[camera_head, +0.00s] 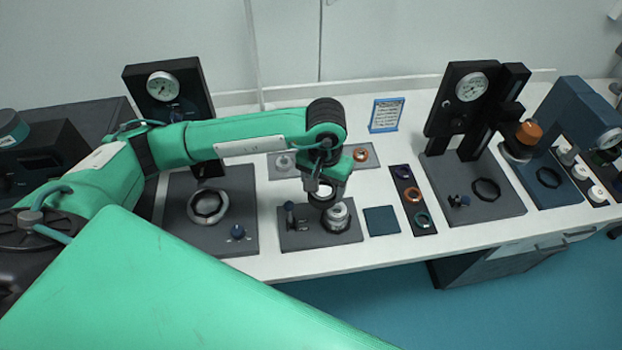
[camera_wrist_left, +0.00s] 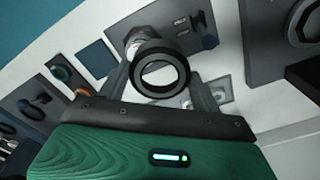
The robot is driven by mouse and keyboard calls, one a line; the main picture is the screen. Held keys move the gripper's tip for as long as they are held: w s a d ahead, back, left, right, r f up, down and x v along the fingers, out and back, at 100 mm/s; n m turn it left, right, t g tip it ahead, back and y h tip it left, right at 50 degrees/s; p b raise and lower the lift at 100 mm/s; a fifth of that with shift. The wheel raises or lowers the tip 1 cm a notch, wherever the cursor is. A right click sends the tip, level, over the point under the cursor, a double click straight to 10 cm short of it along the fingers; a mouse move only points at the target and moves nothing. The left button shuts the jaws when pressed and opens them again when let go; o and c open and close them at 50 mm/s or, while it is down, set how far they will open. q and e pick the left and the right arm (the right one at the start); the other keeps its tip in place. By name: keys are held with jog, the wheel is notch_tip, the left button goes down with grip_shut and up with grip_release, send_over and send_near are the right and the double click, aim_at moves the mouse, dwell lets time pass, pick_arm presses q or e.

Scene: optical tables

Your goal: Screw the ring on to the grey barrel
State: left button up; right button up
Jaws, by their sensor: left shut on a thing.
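My left gripper (camera_head: 323,189) is shut on a dark ring (camera_wrist_left: 160,94), which shows clearly between the two fingers in the left wrist view. The grey barrel (camera_head: 337,216) stands upright on a dark fixture plate (camera_head: 310,240), just below the gripper in the head view. In the left wrist view, part of the barrel (camera_wrist_left: 136,34) shows beyond the ring's rim, and the ring's opening looks light. The ring appears to be held above the barrel, apart from it; the exact gap is hard to tell. My right gripper is not in view.
A small blue-grey pad (camera_head: 381,221) and a dark strip with coloured rings (camera_head: 413,196) lie right of the fixture. A gauge stand (camera_head: 468,95) is farther right. A plate with a large ring (camera_head: 208,208) is at left, and a blue sign (camera_head: 386,115) stands behind.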

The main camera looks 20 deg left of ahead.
pick_arm(q)
jog(key=w+d+p, duration=0.2)
jog(key=shift+d+r+p, duration=0.2)
jog(key=shift+d+p, duration=0.15)
jog(key=shift+d, duration=0.05)
send_over(337, 209)
jog(key=shift+f+b, duration=0.35)
jog(key=shift+f, duration=2.1)
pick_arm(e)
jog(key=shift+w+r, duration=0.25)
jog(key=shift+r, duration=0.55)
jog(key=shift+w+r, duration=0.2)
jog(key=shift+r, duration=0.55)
pick_arm(q)
jog(key=shift+f+b, duration=0.65)
jog(key=shift+b, duration=0.35)
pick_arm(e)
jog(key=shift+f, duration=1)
pick_arm(q)
jog(key=shift+f+b, duration=0.1)
jog(key=shift+b, duration=0.5)
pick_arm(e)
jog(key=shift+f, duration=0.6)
pick_arm(q)
jog(key=shift+f+b, duration=0.8)
jog(key=shift+b, duration=0.35)
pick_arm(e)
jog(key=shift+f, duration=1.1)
